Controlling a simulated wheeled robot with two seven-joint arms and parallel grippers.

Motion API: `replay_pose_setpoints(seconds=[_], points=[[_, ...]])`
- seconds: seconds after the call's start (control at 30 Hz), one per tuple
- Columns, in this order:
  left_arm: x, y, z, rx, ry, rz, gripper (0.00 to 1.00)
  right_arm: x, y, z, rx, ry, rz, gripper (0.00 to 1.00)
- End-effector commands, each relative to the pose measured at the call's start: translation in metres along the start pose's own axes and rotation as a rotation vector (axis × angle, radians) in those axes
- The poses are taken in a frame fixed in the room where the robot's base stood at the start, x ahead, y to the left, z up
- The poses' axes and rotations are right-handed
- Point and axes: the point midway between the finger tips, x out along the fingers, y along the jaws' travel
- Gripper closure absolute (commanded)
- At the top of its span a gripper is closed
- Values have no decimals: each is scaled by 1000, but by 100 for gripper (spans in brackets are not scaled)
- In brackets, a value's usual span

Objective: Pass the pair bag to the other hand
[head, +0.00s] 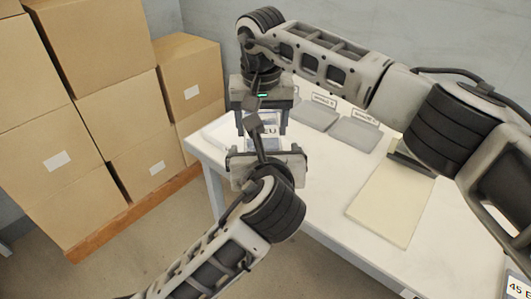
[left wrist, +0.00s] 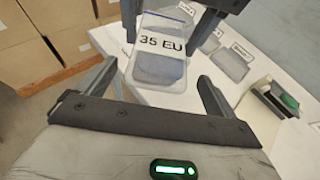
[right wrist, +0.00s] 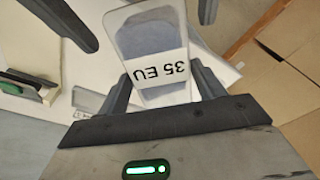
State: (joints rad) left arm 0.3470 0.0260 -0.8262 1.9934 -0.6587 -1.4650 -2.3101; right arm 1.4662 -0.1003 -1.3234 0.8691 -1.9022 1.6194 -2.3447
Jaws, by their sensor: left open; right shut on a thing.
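The pair bag (head: 264,143) is a clear pouch with grey-blue contents and a white "35 EU" label; it shows in the left wrist view (left wrist: 160,66) and the right wrist view (right wrist: 152,45). My right gripper (head: 263,130) comes from above and is shut on the bag, its fingers at the bag's two sides in the right wrist view (right wrist: 163,72). My left gripper (head: 266,156) faces it from the near side, open. In the left wrist view (left wrist: 157,72) its fingers stand either side of the bag's lower end, with gaps; I see no contact.
The white table (head: 310,200) lies below, mostly clear in front. Grey pads (head: 355,134) with small cards stand at its back. A cream board (head: 392,205) lies at the right. Stacked cardboard boxes (head: 110,120) on a wooden pallet (head: 130,218) stand at the left.

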Motion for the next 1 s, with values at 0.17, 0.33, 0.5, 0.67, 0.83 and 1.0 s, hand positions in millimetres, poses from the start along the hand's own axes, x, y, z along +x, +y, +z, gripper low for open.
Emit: replay_pose_setpoints(seconds=[0.17, 0.33, 0.5, 0.67, 0.83, 1.0], points=[[0, 0, 0, 0, 0, 0, 34, 0, 0, 0, 0, 1, 0, 62], [-1, -1, 1, -1, -2, -2, 58, 0, -1, 0, 0, 1, -2, 27], [-1, -1, 1, -1, -2, -2, 58, 0, -1, 0, 0, 1, -1, 7], [-1, 0, 1, -1, -1, -1, 58, 0, 0, 0, 0, 0, -1, 7], [-1, 0, 1, 0, -1, 0, 58, -13, 0, -1, 0, 5, 0, 7], [-1, 0, 0, 0, -1, 0, 58, -46, 0, -1, 0, 6, 0, 7]])
